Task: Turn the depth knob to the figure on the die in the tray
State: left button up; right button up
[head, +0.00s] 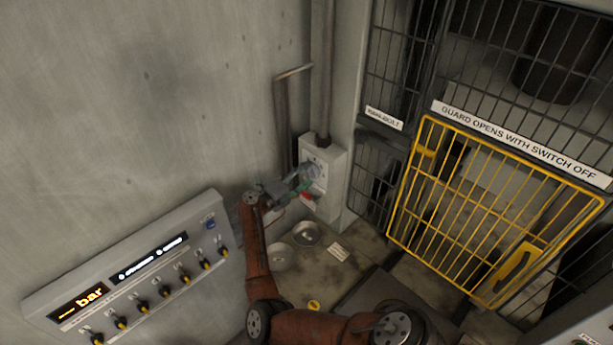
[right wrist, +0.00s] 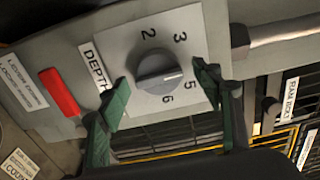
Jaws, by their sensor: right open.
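The depth knob (right wrist: 160,80) is a grey round dial with a raised grip bar on a light plate (right wrist: 205,25) marked 2, 3, 5 and 6. A DEPTH label (right wrist: 95,66) is beside it. The bar's pale mark points to the right in the right wrist view, close to the 5. My right gripper (right wrist: 163,92) is open, its green fingers on either side of the knob with gaps to it. In the head view the right gripper (head: 303,182) is in front of the wall box (head: 322,160), hiding the knob. I cannot make out the die or its tray. My left gripper is not in view.
A red lever (right wrist: 60,92) is on the box beside the knob. Two metal bowls, one (head: 306,233) and another (head: 281,257), are below. A panel of small knobs (head: 130,270) is at left. A yellow guard gate (head: 490,210) is at right.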

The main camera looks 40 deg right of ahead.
jog(key=a, duration=0.6)
jog(key=shift+s+a, duration=0.25)
jog(key=shift+a, duration=0.15)
